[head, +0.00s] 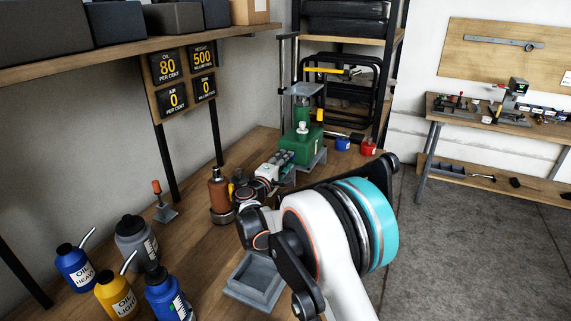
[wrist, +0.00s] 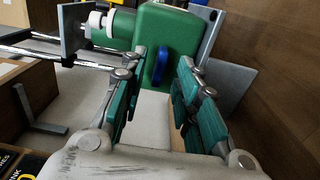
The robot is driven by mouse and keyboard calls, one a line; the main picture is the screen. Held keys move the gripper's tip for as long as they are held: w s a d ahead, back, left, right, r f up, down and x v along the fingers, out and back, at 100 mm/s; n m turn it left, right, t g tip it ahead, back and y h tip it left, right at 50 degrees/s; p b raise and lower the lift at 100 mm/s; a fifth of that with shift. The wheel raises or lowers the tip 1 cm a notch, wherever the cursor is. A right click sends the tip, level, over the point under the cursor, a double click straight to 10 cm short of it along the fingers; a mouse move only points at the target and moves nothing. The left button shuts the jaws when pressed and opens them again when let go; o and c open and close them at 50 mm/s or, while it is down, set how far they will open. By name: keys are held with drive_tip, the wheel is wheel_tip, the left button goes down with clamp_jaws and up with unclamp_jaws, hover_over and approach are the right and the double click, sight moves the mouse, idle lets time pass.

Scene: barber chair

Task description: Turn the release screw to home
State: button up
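The green jack body (head: 301,146) stands toward the back of the wooden bench. In the wrist view the green body (wrist: 178,28) fills the top middle, with a small blue lever-like knob (wrist: 160,63) on its near face, probably the release screw. My gripper (wrist: 168,72) is open, with teal finger pads on either side of the knob and clear gaps beside it. I cannot tell how deep the tips reach. In the head view my gripper (head: 281,164) is close to the front of the green body; the knob is hidden there.
A sign panel (head: 184,80) reads oil 80, height 500, air 0 and another 0. Oil bottles (head: 116,292), a brown bottle (head: 219,190) and a grey tray (head: 253,277) stand on the bench.

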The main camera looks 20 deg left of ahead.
drive_tip(key=shift+w, duration=0.6)
drive_tip(key=shift+d, duration=0.1)
clamp_jaws()
